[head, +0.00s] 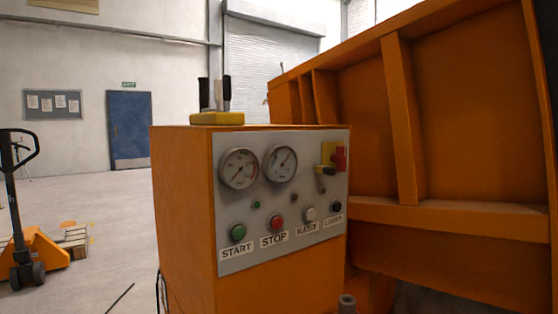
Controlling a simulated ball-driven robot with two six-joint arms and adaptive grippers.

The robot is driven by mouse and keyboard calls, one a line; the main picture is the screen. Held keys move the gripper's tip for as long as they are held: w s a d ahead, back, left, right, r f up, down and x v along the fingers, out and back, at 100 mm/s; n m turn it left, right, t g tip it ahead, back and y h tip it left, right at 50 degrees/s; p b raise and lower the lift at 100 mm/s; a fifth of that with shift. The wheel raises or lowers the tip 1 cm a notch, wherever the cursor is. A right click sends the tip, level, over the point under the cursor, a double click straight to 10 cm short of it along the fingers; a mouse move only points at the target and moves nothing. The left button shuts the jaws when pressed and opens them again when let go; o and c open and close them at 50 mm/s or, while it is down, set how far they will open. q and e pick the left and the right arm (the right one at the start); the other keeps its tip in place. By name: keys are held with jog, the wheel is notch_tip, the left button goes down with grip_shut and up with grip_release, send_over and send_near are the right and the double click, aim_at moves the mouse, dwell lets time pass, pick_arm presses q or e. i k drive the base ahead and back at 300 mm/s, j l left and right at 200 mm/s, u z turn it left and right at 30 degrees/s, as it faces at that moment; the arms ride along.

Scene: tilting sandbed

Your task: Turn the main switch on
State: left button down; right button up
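The red part looks upright. Whether it stands at on or off is too small to read. A small metal lever or latch sits just below it. The panel is on the front of an orange cabinet (182,215) and carries two round gauges, a green START button (238,232), a red STOP button (276,222), a white button and a black one. Neither gripper shows in the head view.
A yellow box with two upright dark levers (217,118) stands on the cabinet top. The large orange sandbed (470,140) rises close on the right. A pallet jack (38,255) stands at the far left. Open floor (110,225) lies left of the cabinet, with a thin dark line on it.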

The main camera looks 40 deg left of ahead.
aim_at(340, 158)
jog(key=u, duration=0.8)
